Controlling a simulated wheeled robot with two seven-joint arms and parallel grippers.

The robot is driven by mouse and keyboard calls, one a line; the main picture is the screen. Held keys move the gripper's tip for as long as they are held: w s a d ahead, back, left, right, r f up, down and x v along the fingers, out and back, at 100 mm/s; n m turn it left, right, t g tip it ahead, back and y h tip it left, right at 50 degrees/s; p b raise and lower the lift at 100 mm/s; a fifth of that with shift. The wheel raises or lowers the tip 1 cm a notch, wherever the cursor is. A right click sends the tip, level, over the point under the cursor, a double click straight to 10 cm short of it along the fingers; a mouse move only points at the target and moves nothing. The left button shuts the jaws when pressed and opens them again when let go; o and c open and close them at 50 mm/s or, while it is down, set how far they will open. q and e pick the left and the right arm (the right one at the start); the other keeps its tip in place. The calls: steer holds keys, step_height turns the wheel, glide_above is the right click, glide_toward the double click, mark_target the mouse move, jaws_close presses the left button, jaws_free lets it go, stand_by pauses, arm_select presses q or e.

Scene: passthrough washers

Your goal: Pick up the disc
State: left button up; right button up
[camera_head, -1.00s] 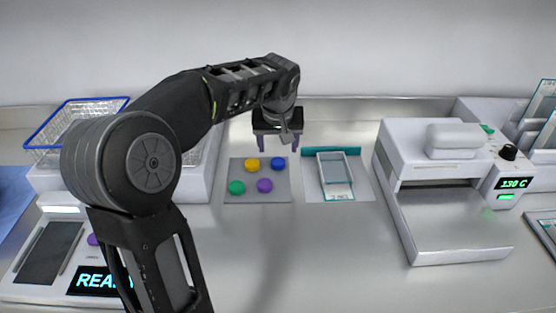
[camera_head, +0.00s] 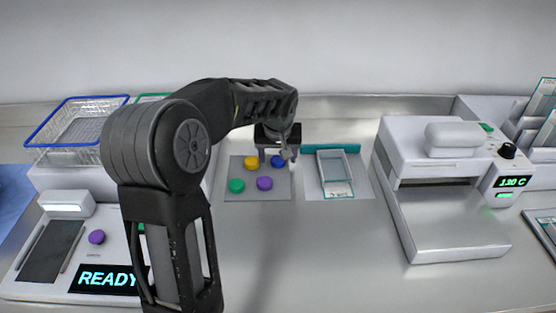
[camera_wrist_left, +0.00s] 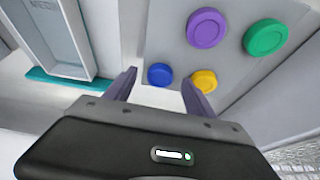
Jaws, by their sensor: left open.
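Several coloured discs lie on a grey square pad: a blue disc (camera_head: 277,160), a yellow disc (camera_head: 251,162), a green disc (camera_head: 236,185) and a purple disc (camera_head: 265,183). My left gripper (camera_head: 277,157) is open, pointing down over the back of the pad (camera_head: 250,196), and partly covers the blue disc. In the left wrist view, the blue disc (camera_wrist_left: 159,75) appears between the two fingertips (camera_wrist_left: 158,78). The yellow disc (camera_wrist_left: 204,81) is by one fingertip; the purple disc (camera_wrist_left: 207,28) and green disc (camera_wrist_left: 265,37) are farther off. The right gripper is out of view.
A clear tray (camera_head: 335,173) lies right of the pad. A white press-like machine showing 130 C (camera_head: 440,160) stands farther right. The front counter is bare.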

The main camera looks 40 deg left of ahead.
arm_select(q)
steer(key=shift+w+a+f, duration=0.15)
steer(key=shift+w+f, duration=0.05)
steer(key=shift+f, duration=0.35)
steer(key=shift+c, duration=0.3)
jaws_close()
stand_by(0.4)
